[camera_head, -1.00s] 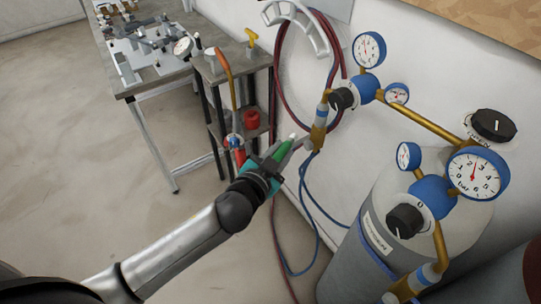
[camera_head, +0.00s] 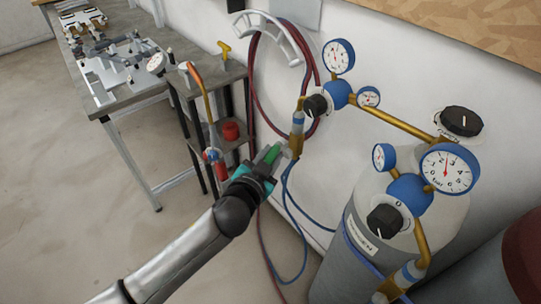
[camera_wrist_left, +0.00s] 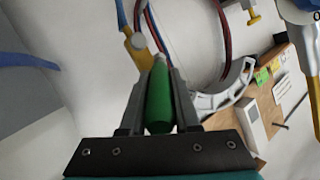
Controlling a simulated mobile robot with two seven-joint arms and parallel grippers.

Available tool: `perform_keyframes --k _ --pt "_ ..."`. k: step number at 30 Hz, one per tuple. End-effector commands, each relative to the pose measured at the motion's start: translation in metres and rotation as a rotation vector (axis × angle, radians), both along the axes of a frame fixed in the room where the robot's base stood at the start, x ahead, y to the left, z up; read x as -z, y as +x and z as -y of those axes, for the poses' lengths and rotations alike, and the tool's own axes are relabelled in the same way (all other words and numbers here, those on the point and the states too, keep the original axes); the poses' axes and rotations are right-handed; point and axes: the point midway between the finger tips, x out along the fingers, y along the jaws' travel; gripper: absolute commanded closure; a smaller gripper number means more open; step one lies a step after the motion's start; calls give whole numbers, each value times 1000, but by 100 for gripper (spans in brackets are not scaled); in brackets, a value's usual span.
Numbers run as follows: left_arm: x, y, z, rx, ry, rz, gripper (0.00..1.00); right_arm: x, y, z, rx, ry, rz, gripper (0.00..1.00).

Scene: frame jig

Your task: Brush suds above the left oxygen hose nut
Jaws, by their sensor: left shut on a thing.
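My left gripper (camera_head: 275,154) is shut on the green-handled brush (camera_head: 270,157). The brush (camera_wrist_left: 160,102) also shows between the two fingers in the left wrist view, its pale tip pointing away from me. The left regulator's brass and pale-blue hose fitting (camera_head: 297,128) hangs below the black knob, with the blue oxygen hose (camera_head: 287,183) leaving its lower end. The brush tip is close to the lower brass part, where the hose nut seems to be. I cannot tell whether they touch. In the wrist view the brass fitting (camera_wrist_left: 140,46) lies just beyond the tip. My right gripper is out of view.
A grey gas cylinder (camera_head: 365,235) with its regulator and gauges stands at the right. A small shelf stand (camera_head: 205,80) with a red tin (camera_head: 230,130) and a torch-like tool is at the left. A red hose (camera_head: 256,105) hangs coiled on the wall.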

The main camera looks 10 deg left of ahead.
Motion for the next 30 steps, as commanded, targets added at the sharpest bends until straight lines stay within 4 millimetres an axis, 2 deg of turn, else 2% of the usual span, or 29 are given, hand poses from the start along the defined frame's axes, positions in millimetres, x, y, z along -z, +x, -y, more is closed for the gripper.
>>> perform_keyframes --k 24,30 --pt "0 13 10 0 -1 0 100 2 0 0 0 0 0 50" --pt "0 8 15 1 -3 0 100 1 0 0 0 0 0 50"
